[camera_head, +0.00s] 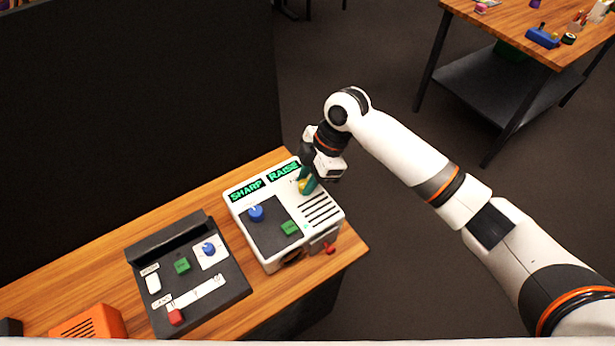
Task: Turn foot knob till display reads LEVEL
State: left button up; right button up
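A white box (268,262) stands near the right end of the wooden bench. Its two dark displays read SHARP (246,191) in green on the left and RAISE (283,172) on the right. My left gripper is not in view.
The white box also has a blue knob (256,213), a green button (289,227) and a red part (330,249) low on its side. A dark control panel (213,282) lies to its left, near an orange box (90,325). A dark partition (130,100) stands behind.

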jog(key=shift+c, duration=1.1)
jog(key=shift+r+m+p, duration=0.15)
jog(key=shift+m+p, duration=0.15)
jog(key=shift+p, duration=0.25)
jog(key=m+t+p, duration=0.1)
jog(key=m+p, duration=0.1)
jog(key=p, duration=0.1)
jog(key=m+t+p, duration=0.1)
jog(key=m+p, duration=0.2)
jog(key=p, duration=0.1)
jog(key=m+t+p, duration=0.1)
jog(key=m+p, duration=0.2)
jog(key=shift+s+r, duration=0.15)
jog(key=shift+s, duration=0.1)
jog(key=shift+f+m+t+h+p, duration=0.25)
jog(key=shift+m+t+p, duration=0.25)
jog(key=shift+m+p, duration=0.9)
jog(key=o, duration=1)
jog(key=b+v, duration=0.2)
jog(key=v, duration=1)
jog(key=shift+a, duration=0.1)
